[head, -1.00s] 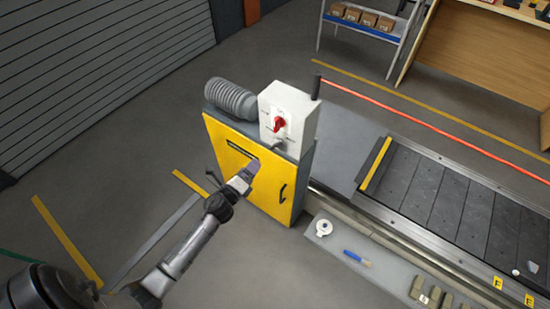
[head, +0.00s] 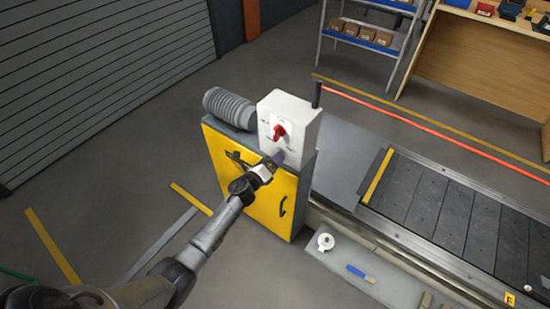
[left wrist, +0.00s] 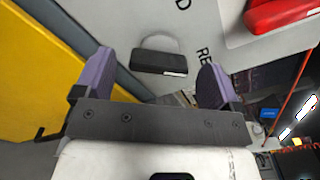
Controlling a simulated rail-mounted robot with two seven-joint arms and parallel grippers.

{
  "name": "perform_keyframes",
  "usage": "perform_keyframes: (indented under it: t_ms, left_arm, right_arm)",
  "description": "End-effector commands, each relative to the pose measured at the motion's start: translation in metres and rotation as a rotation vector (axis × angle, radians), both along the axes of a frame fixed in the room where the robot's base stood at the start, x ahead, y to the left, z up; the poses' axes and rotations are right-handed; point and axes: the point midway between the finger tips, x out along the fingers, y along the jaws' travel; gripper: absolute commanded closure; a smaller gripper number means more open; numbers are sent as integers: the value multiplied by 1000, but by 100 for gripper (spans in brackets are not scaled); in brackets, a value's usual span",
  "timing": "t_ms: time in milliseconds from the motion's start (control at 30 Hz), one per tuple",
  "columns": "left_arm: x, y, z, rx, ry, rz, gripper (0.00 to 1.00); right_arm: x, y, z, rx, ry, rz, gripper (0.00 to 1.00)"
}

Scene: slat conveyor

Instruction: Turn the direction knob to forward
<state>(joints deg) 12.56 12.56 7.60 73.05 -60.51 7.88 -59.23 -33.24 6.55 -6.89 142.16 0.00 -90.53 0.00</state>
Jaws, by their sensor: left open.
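In the left wrist view the red knob (left wrist: 284,14) shows only partly, at the top right corner. My left gripper (head: 276,160) is just below the knob, near the box's lower front, and apart from the knob. In the left wrist view my left gripper (left wrist: 155,76) has its two purple fingers spread with nothing held between them. The box lettering is only partly readable.
The yellow cabinet door (head: 240,188) has a black handle (head: 283,206). A ribbed grey motor (head: 229,105) is left of the box. The slat conveyor (head: 437,205) runs off to the right. A tape roll (head: 326,242) and a blue-handled tool (head: 360,273) lie on the ledge in front.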

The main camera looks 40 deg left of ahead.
Motion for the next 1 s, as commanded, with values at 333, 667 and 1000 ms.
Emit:
perform_keyframes:
  t_ms: [333,667,1000]
  left_arm:
    - [21,1,-1,0,1,1,11]
    - [22,1,0,-1,1,1,14]
    - [22,1,0,-1,1,1,46]
  right_arm:
    - [0,-1,-6,-3,1,2,100]
    - [0,-3,-6,-11,1,7,100]
    - [0,-2,-6,-8,2,5,100]
